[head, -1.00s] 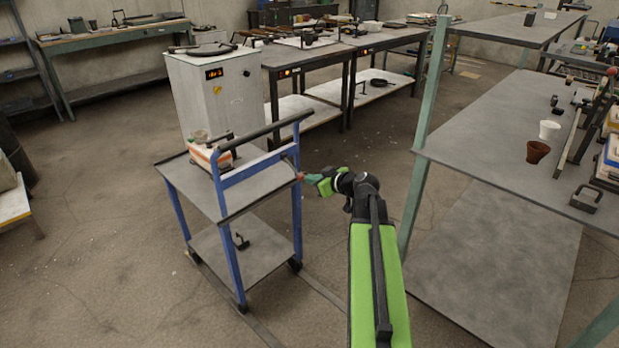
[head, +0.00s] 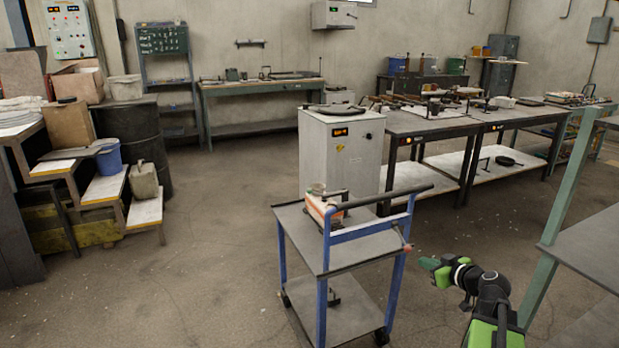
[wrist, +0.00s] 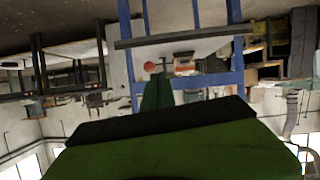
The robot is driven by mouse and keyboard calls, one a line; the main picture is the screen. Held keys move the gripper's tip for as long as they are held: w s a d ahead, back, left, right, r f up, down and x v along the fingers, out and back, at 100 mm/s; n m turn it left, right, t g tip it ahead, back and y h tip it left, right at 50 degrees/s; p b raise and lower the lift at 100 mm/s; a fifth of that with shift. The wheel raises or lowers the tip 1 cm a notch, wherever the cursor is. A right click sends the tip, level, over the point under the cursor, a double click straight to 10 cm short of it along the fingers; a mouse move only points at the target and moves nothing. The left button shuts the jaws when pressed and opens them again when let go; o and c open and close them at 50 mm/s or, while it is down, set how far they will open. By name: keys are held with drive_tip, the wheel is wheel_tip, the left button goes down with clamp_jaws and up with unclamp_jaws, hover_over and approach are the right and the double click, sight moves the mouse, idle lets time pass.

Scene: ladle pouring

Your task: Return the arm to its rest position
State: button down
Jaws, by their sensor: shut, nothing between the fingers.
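My gripper (head: 432,265) shows at the lower right of the head view, at the end of my green and black arm. Its green fingers are shut with nothing between them. It points left toward the blue cart (head: 325,285) and stands apart from the cart's right side. In the wrist view, my gripper (wrist: 158,85) shows as a dark green wedge pointing at the cart, which looks upside down there. The cart's blue frame (wrist: 128,60) and dark handle bar (wrist: 180,38) lie beyond the fingers.
A white and orange box (head: 320,207) sits on the cart's top shelf. A grey cabinet (head: 338,155) stands behind the cart. A green-legged table (head: 590,245) is close on the right of my arm. Open floor (head: 210,260) lies left of the cart.

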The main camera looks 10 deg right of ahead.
drive_tip(key=w+a+f+n+g+y, duration=0.2)
drive_tip(key=a+n, duration=0.1)
drive_tip(key=a, duration=1)
drive_tip(key=w+a+f+n+g+y, duration=0.1)
drive_tip(key=a+f+n+g, duration=0.15)
drive_tip(key=a, duration=1.15)
drive_tip(key=s+a+f+m+g+h, duration=0.3)
drive_tip(key=s+a+f+g, duration=0.3)
drive_tip(key=s+a+f, duration=0.3)
drive_tip(key=s+d+m+g+h, duration=0.2)
drive_tip(key=s+d+m+h, duration=0.1)
drive_tip(key=s+d+m, duration=0.3)
wheel_tip(320, 180, up, 25)
drive_tip(key=p, duration=2.5)
drive_tip(key=shift+s+d+f, duration=0.15)
drive_tip(key=shift+d+f, duration=0.05)
drive_tip(key=shift+d, duration=0.2)
